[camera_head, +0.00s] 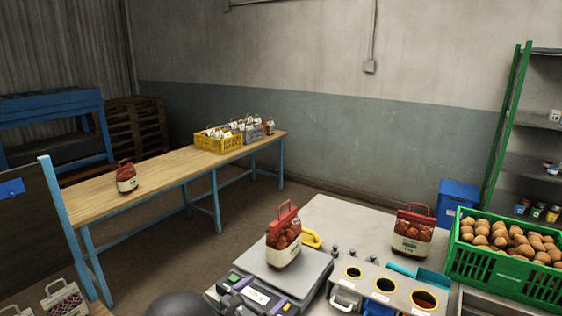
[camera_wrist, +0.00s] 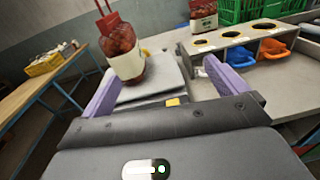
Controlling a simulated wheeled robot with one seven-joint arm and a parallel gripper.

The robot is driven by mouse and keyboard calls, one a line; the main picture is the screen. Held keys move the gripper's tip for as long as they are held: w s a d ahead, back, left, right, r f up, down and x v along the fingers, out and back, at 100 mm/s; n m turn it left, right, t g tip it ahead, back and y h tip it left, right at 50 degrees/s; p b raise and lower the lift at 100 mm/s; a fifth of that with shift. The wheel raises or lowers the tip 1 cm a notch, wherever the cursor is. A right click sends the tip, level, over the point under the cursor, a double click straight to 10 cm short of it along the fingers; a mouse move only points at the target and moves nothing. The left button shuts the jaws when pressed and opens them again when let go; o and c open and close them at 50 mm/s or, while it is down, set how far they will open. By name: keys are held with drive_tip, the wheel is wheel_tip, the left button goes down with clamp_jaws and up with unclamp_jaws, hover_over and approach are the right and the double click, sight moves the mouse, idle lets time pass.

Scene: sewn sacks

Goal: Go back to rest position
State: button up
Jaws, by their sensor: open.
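My gripper (camera_wrist: 160,70) is open, with its two purple fingers spread and nothing between them. In the wrist view a red sack (camera_wrist: 122,48) with a white label and a red handle stands on the grey scale (camera_wrist: 150,92), beyond the fingertips and apart from them. In the head view the same sack (camera_head: 284,245) is upright on the scale plate (camera_head: 310,262). Part of my gripper and arm shows dark at the bottom of the head view, in front of the scale.
Another red sack (camera_head: 412,232) stands on the worktop (camera_head: 340,215), near a holder with round holes (camera_head: 385,285) and a green crate (camera_head: 502,282) of potatoes. A wooden table (camera_head: 165,172) at left bears a sack (camera_head: 126,178) and a yellow crate (camera_head: 218,142). Green shelving is at right.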

drive_tip(key=s+d+f+m+g, duration=0.1)
drive_tip(key=s+d+m+g, duration=0.35)
drive_tip(key=d, duration=0.35)
drive_tip(key=s+d+f+m+g, duration=0.1)
drive_tip(key=s+d+m+g, duration=0.4)
drive_tip(key=d, duration=0.4)
drive_tip(key=s+d+r+m+g+y, duration=0.1)
drive_tip(key=s+r+m+y, duration=0.1)
drive_tip(key=s+m+y, duration=0.3)
drive_tip(key=s+d+r+m+y, duration=0.2)
drive_tip(key=s+m+y, duration=0.3)
drive_tip(key=m, duration=0.8)
drive_tip(key=shift+s+r+m+g, duration=0.25)
drive_tip(key=shift+s+m+g, duration=0.1)
drive_tip(key=shift+s, duration=0.65)
drive_tip(key=shift+w, duration=0.1)
drive_tip(key=shift+d, duration=0.1)
drive_tip(key=shift+s, duration=0.2)
